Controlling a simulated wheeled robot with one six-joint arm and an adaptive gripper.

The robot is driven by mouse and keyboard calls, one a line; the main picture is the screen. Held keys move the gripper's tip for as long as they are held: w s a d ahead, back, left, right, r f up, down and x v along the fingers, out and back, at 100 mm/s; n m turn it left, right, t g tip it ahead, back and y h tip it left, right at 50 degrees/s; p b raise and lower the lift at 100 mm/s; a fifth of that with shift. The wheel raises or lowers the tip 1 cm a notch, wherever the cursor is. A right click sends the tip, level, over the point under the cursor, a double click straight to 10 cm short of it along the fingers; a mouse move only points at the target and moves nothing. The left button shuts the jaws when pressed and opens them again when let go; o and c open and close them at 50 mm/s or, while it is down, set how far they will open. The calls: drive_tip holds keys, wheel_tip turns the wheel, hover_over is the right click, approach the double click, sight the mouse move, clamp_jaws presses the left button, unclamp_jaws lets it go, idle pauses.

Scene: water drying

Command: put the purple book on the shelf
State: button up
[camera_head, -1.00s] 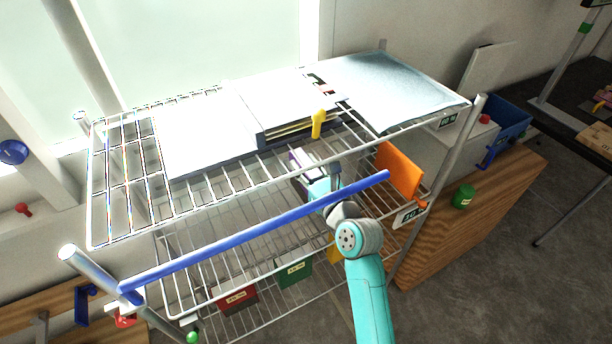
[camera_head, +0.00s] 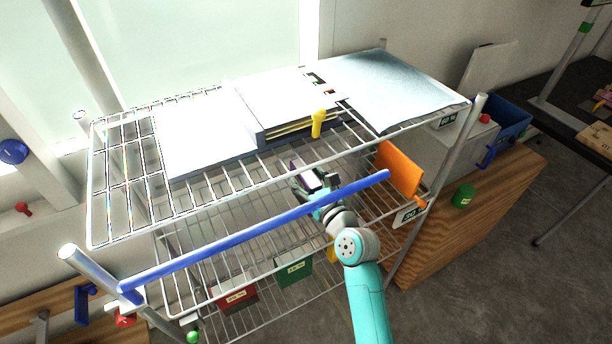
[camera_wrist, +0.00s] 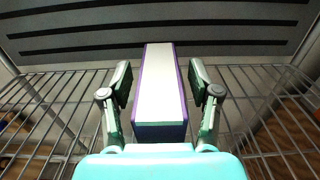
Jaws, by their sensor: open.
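The purple book (camera_wrist: 160,95) stands on the middle wire shelf, its white page edge facing up and purple covers on both sides in the wrist view. It also shows in the head view (camera_head: 307,177), partly behind the top shelf's wires. My gripper (camera_wrist: 162,82) is open, with one finger on each side of the book and a visible gap to each cover. In the head view my gripper (camera_head: 314,186) is at the middle shelf, below the top shelf. The wire shelf (camera_head: 230,237) extends to the left of the book.
A blue bar (camera_head: 250,232) runs across the front of the rack, close to my arm. An orange panel (camera_head: 399,170) stands to the right. A yellow object (camera_head: 318,123) and a binder (camera_head: 285,118) are on the top shelf. Left of the book the middle shelf looks clear.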

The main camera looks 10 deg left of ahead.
drive_tip(key=shift+r, duration=0.15)
drive_tip(key=v, duration=1.2)
drive_tip(key=s+d+f+n+h, duration=0.4)
drive_tip(key=s+d+f+n, duration=0.25)
drive_tip(key=s, duration=0.45)
drive_tip(key=s+d+f+n+h, duration=0.4)
drive_tip(key=s+d+f+n, duration=0.25)
drive_tip(key=s, duration=0.45)
drive_tip(key=s+d+r+n+h, duration=0.1)
drive_tip(key=s+d+r+n, duration=0.1)
drive_tip(key=s+n, duration=0.6)
drive_tip(key=s+d+r+n+h, duration=0.1)
drive_tip(key=s+r+n, duration=0.3)
drive_tip(key=s+n, duration=0.4)
drive_tip(key=s+d, duration=0.1)
drive_tip(key=s, duration=0.3)
drive_tip(key=shift+d+r, duration=0.15)
drive_tip(key=shift+r, duration=0.25)
